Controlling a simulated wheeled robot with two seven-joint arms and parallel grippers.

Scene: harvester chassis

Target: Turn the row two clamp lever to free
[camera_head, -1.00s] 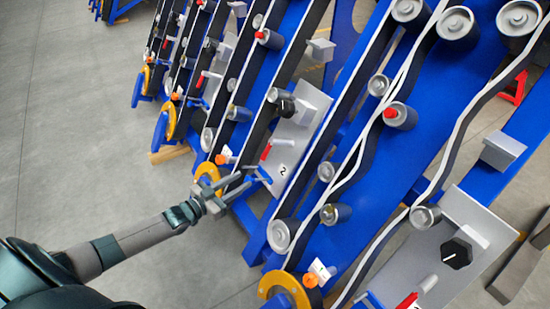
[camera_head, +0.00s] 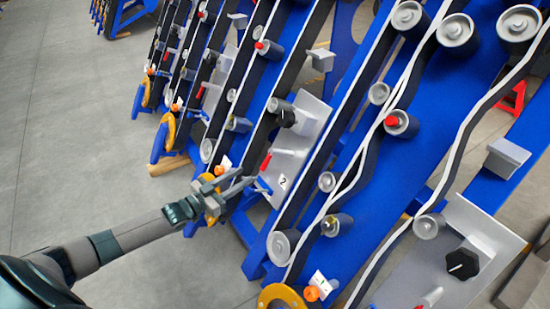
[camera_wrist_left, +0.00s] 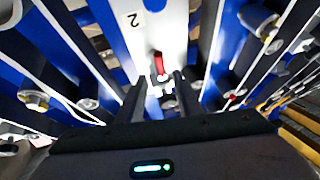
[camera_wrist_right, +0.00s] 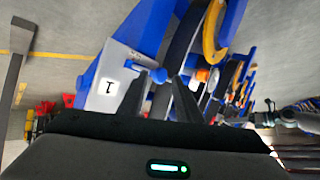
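The row two plate (camera_head: 304,133), marked 2, carries a red-handled lever (camera_head: 266,161), a black knob (camera_head: 287,118) and a blue lever (camera_head: 262,188) at its lower end. I cannot tell for sure which is the clamp lever. My left gripper (camera_head: 245,177) is open and empty, just left of the plate's lower end, near the blue lever. In the left wrist view the red-handled lever (camera_wrist_left: 159,63) is ahead of the left fingers (camera_wrist_left: 159,85), apart from them. My right gripper (camera_wrist_right: 158,90) is open in the right wrist view, facing a blue handle (camera_wrist_right: 160,74) near a plate marked 1 (camera_wrist_right: 110,87).
Blue slanted row frames (camera_head: 395,175) with belts and rollers stand close together. An orange ring (camera_head: 282,297) sits at the near row's lower end, and another (camera_head: 211,190) is close behind my left gripper. The grey floor (camera_head: 75,120) at left is clear.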

